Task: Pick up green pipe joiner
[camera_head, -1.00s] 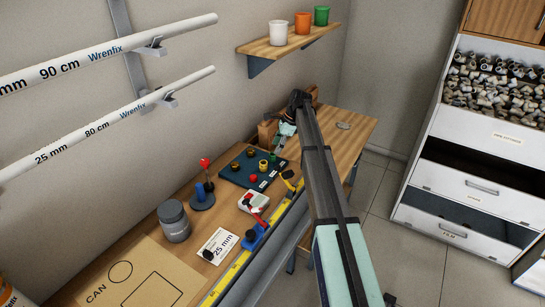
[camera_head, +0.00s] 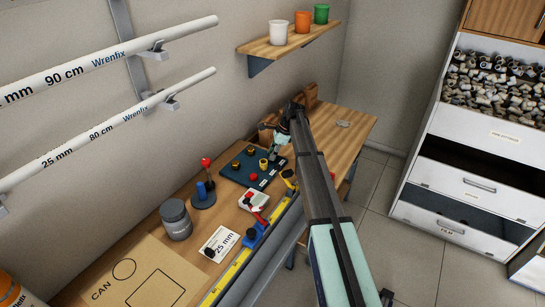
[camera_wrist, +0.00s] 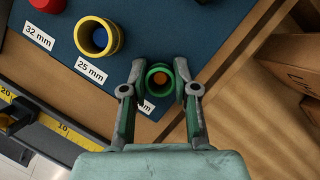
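The green pipe joiner (camera_wrist: 151,84) is a short ring seen from above in the wrist view, over the edge of the dark blue mat (camera_wrist: 198,30). My gripper (camera_wrist: 160,70) has one finger on each side of it, with narrow gaps between the fingers and the ring. A small label beside the joiner is mostly hidden by the left finger. In the head view my gripper (camera_head: 274,139) is over the far end of the mat (camera_head: 233,171), and the joiner cannot be made out clearly there.
A yellow joiner (camera_wrist: 84,36) stands left of my gripper by a 25 mm label, with a red piece (camera_wrist: 47,4) beyond. A cardboard box (camera_wrist: 293,62) is at the right. A ruler rail (camera_head: 236,270) runs along the workbench front. Bare wood (camera_head: 355,135) lies at the right end.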

